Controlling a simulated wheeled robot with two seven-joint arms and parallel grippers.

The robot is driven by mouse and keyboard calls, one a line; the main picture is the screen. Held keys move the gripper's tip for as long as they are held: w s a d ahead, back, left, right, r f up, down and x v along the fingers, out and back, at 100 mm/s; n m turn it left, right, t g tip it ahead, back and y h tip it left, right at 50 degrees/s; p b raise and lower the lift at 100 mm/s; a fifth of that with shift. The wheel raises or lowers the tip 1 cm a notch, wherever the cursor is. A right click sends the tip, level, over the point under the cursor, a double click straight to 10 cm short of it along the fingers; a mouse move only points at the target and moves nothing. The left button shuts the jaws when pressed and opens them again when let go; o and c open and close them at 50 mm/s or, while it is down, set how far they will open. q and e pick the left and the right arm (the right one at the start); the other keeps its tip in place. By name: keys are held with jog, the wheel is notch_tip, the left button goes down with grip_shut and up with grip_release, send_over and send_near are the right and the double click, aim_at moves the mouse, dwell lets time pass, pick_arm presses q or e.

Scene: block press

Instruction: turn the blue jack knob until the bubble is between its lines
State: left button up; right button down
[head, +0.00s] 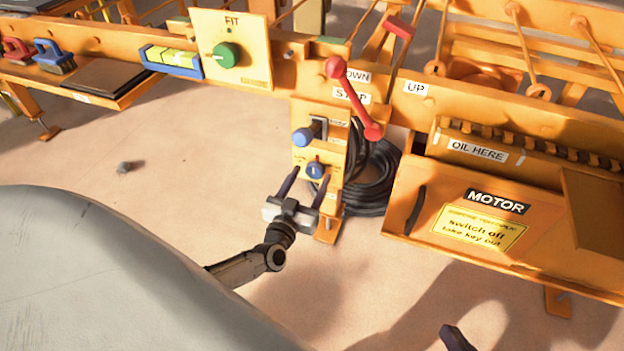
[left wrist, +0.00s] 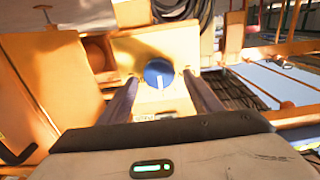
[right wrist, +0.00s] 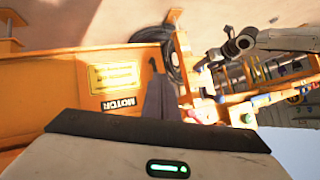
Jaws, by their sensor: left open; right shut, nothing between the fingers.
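A blue knob (head: 315,170) with a white pointer line sits low on the orange post panel. It also shows in the left wrist view (left wrist: 158,73), beyond and between the fingers. My left gripper (head: 306,183) is open in front of it, a finger to each side; contact cannot be told. A second blue knob (head: 303,138) sticks out above it. Which one is the jack knob is not readable. The yellow-green level (head: 172,58) in a blue frame is on the beam at upper left; its bubble is too small to place. My right gripper (right wrist: 155,88) is shut and empty.
A green knob (head: 227,55) is on the FIT panel. A red lever (head: 354,98) stands above the post. A black hose coil (head: 372,182) lies behind it. The orange MOTOR box (head: 480,225) is at right. The floor in front is mostly clear.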

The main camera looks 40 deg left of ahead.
pick_arm(q)
jog(key=shift+x, duration=0.9)
pick_arm(e)
jog(key=shift+a+r+y, duration=0.2)
jog(key=shift+r+y, duration=0.1)
jog(key=shift+r, duration=0.05)
pick_arm(q)
jog(key=c, duration=1)
jog(key=shift+n, duration=0.3)
pick_arm(e)
jog(key=shift+r, duration=0.1)
pick_arm(q)
jog(key=shift+n, duration=0.3)
jog(key=n, duration=0.3)
jog(key=shift+n, duration=0.4)
jog(key=shift+a+f+n, duration=0.1)
jog(key=shift+a+n, duration=0.05)
jog(key=shift+n, duration=1.65)
